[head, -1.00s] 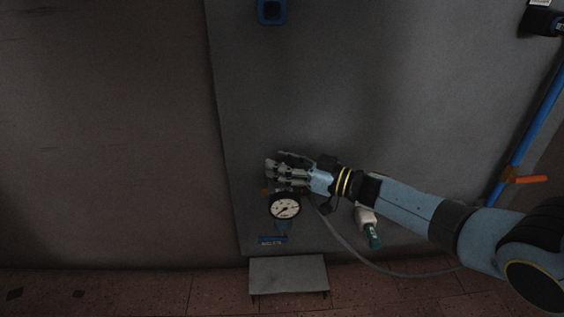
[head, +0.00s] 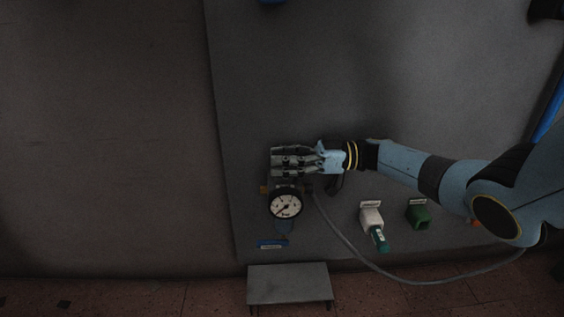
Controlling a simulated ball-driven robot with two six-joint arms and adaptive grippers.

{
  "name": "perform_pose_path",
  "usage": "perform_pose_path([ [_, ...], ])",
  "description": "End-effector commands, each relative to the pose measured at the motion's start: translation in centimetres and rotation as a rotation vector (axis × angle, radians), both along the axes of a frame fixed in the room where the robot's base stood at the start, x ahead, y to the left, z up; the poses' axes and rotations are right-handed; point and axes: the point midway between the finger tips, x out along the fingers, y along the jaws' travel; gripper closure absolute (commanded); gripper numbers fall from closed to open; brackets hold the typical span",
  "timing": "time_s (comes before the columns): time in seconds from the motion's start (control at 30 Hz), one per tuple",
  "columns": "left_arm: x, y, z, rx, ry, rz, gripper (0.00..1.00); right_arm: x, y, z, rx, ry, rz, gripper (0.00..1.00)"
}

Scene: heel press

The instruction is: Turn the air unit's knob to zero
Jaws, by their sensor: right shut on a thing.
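The air unit shows by its round white gauge (head: 286,204), which faces me on the grey panel. The gauge has a dark needle and its figures are too small to read. My right gripper (head: 279,160) reaches in from the right and is shut just above the gauge, at the top of the air unit. The knob is hidden by its fingers, so its setting cannot be seen. My left gripper is not in view.
A grey hose (head: 345,243) runs from the unit to the right. A blue handle (head: 271,244) and a grey step (head: 289,284) are below.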

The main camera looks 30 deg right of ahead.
Motion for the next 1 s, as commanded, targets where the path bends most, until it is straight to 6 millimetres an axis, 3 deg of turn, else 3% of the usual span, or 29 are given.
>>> perform_pose_path([
  [0.33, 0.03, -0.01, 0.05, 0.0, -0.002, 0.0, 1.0, -0.11, -0.22, -0.15, -0.005, 0.004, 0.001, 0.91],
  [0.37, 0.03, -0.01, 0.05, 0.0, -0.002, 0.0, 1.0, -0.11, -0.22, -0.15, -0.005, 0.004, 0.001, 0.58],
  [0.57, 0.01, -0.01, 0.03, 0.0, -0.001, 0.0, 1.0, -0.06, -0.15, -0.07, -0.002, 0.002, 0.001, 0.32],
  [0.87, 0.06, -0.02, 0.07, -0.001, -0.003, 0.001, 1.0, 0.05, -0.13, 0.09, -0.001, -0.002, 0.0, 0.32],
  [1.0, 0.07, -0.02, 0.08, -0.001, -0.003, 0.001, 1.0, -0.32, -1.04, 0.08, -0.003, -0.001, -0.002, 0.32],
])
